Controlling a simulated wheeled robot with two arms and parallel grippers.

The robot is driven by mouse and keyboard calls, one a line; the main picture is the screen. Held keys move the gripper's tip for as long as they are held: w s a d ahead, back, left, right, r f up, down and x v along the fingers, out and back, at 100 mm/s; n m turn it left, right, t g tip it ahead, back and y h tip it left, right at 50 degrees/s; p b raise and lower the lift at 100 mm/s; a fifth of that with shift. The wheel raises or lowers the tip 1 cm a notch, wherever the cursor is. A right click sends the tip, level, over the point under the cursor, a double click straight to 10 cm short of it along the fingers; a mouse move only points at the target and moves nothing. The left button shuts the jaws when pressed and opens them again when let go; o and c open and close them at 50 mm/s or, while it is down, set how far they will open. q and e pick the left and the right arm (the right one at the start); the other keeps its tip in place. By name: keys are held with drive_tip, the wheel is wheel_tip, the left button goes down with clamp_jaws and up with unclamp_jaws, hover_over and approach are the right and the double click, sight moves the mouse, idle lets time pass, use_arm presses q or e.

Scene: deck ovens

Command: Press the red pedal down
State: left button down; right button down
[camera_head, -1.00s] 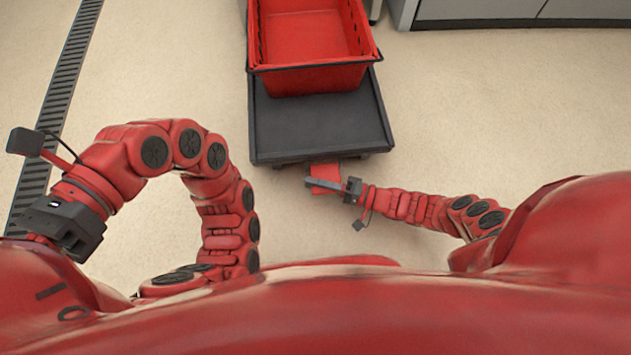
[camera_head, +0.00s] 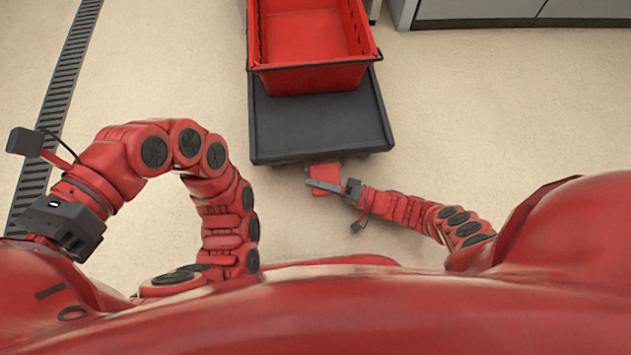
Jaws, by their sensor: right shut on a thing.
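The red pedal (camera_head: 326,172) sticks out from the near edge of a dark wheeled platform, low over the floor. My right gripper (camera_head: 323,187) lies at the pedal's near part and is shut on it. Its dark finger crosses over the red surface and hides part of it. How far down the pedal sits is hard to tell from above. My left gripper (camera_head: 72,232) is folded back near my body at the left, far from the pedal. Its fingertips are not clear.
The dark platform (camera_head: 318,130) carries a red crate (camera_head: 310,80) with an empty-looking inside. A floor drain grate (camera_head: 62,90) runs along the left. Grey cabinets (camera_head: 480,10) stand at the top right. The floor on both sides of the platform is clear.

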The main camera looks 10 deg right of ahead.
drive_tip(key=shift+s+a+f, duration=0.1)
idle(0.3)
drive_tip(key=c, duration=0.9)
unclamp_jaws()
drive_tip(key=shift+d, duration=0.35)
drive_tip(key=p+v, duration=0.1)
drive_tip(key=v, duration=0.3)
drive_tip(key=shift+s+d+p, duration=0.2)
drive_tip(key=shift+d+p, duration=0.05)
drive_tip(key=shift+p, duration=0.05)
drive_tip(key=v, duration=0.4)
drive_tip(key=b+v, duration=0.1)
drive_tip(key=v, duration=0.1)
drive_tip(key=shift+w+f, duration=0.1)
drive_tip(key=shift+f, duration=0.15)
drive_tip(key=shift+s+d+r, duration=0.1)
drive_tip(key=shift+s+d, duration=0.1)
drive_tip(key=shift+d, duration=0.2)
use_arm(q)
drive_tip(key=shift+r, duration=0.15)
